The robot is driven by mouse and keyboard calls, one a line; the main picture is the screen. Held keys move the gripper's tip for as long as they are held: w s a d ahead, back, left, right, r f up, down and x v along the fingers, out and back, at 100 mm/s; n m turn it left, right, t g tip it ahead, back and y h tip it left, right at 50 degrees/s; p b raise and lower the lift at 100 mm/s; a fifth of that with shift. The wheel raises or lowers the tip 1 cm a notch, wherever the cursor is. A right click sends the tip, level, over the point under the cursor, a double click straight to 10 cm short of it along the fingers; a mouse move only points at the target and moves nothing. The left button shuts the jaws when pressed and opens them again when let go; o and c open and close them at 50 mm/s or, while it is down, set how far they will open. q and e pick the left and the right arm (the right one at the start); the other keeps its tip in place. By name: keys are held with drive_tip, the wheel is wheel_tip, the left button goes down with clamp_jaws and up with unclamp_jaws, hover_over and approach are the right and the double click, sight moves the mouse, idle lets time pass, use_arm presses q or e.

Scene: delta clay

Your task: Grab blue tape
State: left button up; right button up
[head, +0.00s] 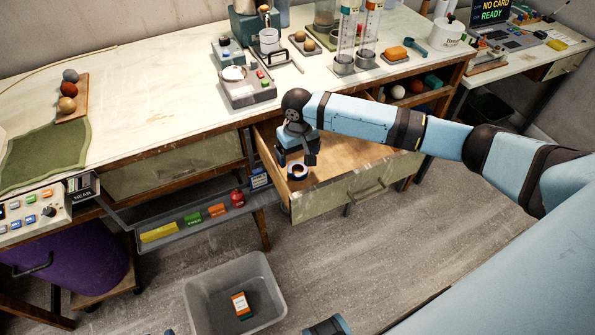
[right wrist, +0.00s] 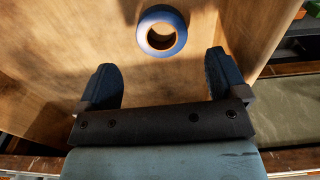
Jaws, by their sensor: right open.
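The blue tape (head: 298,179) is a roll with an open centre, lying in the open drawer (head: 345,195). In the right wrist view the blue tape (right wrist: 142,32) lies flat on the drawer's wooden floor, just beyond the fingertips and between their lines. My right gripper (head: 297,160) points down into the drawer, just above and behind the tape. In the right wrist view my right gripper (right wrist: 162,70) has its two fingers wide apart with nothing between them.
The drawer front and side walls surround the tape. The worktop (head: 170,110) overhangs behind the drawer. A grey tray (head: 190,225) with small coloured items sits left of it. A grey bin (head: 215,310) holding a small box stands on the floor below.

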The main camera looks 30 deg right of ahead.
sight(298, 173)
drive_tip(key=f, duration=0.4)
drive_tip(key=shift+s+a+f+b, duration=0.15)
drive_tip(key=shift+s+f+b, duration=0.1)
drive_tip(key=shift+f+b, duration=0.1)
drive_tip(key=shift+f, duration=0.3)
drive_tip(key=c, duration=1)
use_arm(q)
drive_tip(key=shift+w+d, duration=0.1)
drive_tip(key=shift+f, duration=0.1)
use_arm(e)
drive_tip(key=shift+r, duration=0.15)
